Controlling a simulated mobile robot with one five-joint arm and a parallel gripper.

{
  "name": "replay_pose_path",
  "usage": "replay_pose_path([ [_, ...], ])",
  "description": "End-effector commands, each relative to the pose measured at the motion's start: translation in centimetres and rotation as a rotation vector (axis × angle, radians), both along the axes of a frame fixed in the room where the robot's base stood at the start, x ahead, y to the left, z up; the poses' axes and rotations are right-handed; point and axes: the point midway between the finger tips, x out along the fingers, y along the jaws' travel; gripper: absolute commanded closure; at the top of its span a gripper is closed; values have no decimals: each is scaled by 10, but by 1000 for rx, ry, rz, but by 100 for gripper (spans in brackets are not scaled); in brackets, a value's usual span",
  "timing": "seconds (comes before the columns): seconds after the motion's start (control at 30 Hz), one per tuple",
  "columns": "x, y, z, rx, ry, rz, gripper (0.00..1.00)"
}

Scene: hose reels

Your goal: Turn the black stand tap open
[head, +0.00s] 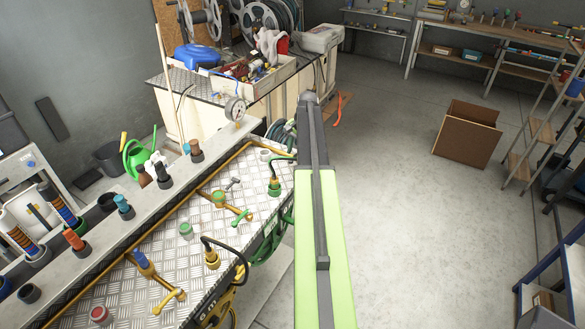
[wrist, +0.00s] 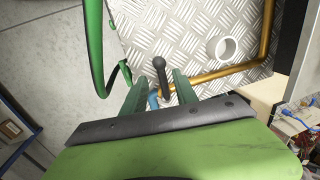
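The black tap handle (wrist: 160,74) shows in the wrist view as a short dark lever with a rounded end, over the metal plate's edge. My gripper (wrist: 158,86) has its two green fingers apart, one on each side of the lever. I cannot tell whether either finger touches it. A small blue part (wrist: 153,99) shows below the lever, partly hidden by my gripper. In the head view my arm hides this tap and my gripper.
A brass pipe (wrist: 232,70) bends around a white ring (wrist: 222,50) on the chequered plate. A green hose (wrist: 95,55) hangs at left.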

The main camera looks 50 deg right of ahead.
Motion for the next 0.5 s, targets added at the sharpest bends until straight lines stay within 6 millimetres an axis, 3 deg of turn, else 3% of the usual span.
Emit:
replay_pose_path([
  [0.03, 2, 0, -18, 0, 0, 0, 65],
  [0.1, 4, 1, -24, 0, 0, 0, 65],
  [0.4, 4, 1, -23, 0, 0, 0, 65],
  [0.5, 4, 1, -23, 0, 0, -1, 76],
])
